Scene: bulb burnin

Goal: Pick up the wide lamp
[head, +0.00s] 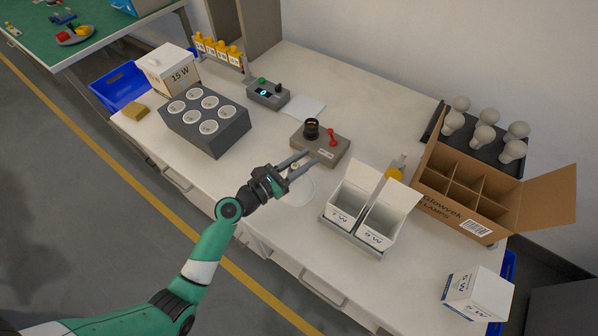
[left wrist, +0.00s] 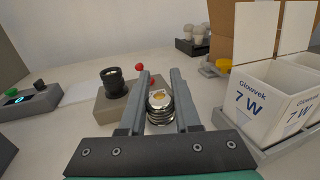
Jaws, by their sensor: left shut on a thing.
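My left gripper (head: 297,164) is low over the middle of the table, its fingers on either side of a lamp. In the left wrist view the lamp's metal screw base (left wrist: 158,108) shows between the fingers, with its contact end facing the camera. The rest of this lamp is hidden by the gripper, so I cannot tell its width. A pale round shape (head: 300,191) lies on the table just below the gripper. My right gripper is not in view.
A grey test block (head: 330,153) with a black socket and red lever stands just beyond the gripper. Two open white cartons (head: 350,194) stand to the right. A divided cardboard box (head: 455,205) and a black tray of bulbs are farther right. A grey holder (head: 224,134) is left.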

